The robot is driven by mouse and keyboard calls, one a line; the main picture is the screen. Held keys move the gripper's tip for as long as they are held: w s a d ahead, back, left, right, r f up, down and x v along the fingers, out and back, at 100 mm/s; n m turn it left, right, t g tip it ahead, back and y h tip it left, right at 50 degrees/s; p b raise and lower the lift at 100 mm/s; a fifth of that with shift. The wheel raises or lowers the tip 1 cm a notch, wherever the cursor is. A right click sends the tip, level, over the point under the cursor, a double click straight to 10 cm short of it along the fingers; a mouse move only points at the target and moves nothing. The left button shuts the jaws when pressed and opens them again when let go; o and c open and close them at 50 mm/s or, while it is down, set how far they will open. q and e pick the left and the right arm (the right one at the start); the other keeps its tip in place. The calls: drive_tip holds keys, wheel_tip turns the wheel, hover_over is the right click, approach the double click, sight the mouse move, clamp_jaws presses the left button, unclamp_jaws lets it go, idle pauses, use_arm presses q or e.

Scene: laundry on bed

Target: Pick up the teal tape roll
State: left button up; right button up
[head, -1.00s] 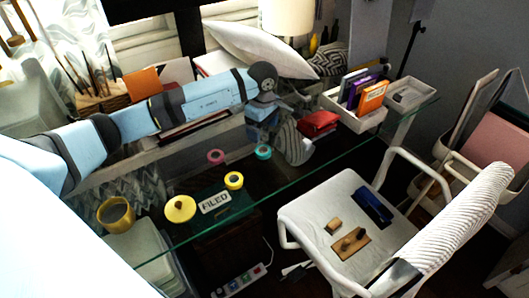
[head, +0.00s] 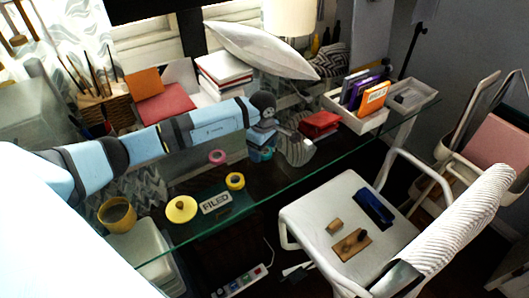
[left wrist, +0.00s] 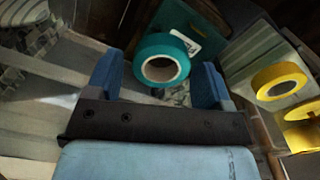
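The teal tape roll (left wrist: 161,60) shows in the left wrist view, between the two blue fingers of my left gripper (left wrist: 158,82). The gripper is open, with the fingers on either side of the roll. I cannot tell whether either finger touches it. In the head view my left gripper (head: 261,150) points down over the glass desk and mostly hides the roll. My right gripper is not in view.
A pink tape roll (head: 217,157) and a yellow tape roll (head: 235,181) lie nearby on the glass desk. A FILED sign (head: 216,202), a yellow round object (head: 181,209) and a mug (head: 117,215) are nearer. A red stack (head: 319,124) stands right of the gripper.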

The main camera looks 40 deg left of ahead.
use_arm(q)
drive_tip(key=c, duration=0.8)
drive_tip(key=shift+r, duration=0.1)
